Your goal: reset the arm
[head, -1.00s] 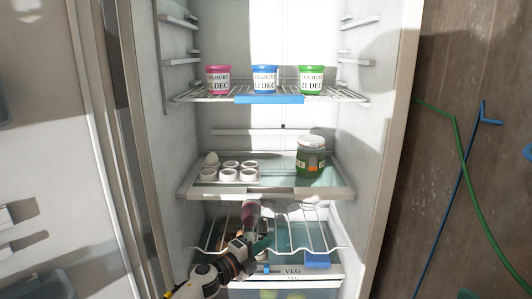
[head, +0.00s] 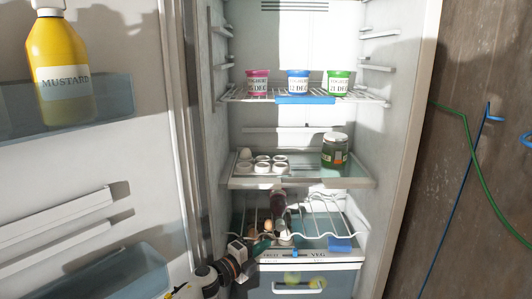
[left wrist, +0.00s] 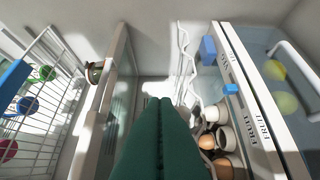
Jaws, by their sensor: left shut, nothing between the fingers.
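My left gripper (head: 268,241) shows at the lower part of the open fridge, in front of the wavy wire rack (head: 322,222). Its dark green fingers also show in the left wrist view (left wrist: 160,104). They are shut together with nothing between them. My left arm comes in from the bottom left, past the fridge's left side. My right gripper is in neither view.
The drawer (head: 300,284) labelled VEG sits below the rack. The middle shelf (head: 245,183) holds eggs, white cups and a green jar (head: 335,150). Yoghurts (head: 298,83) stand on the top shelf. The open door on the left holds a mustard bottle (head: 62,75).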

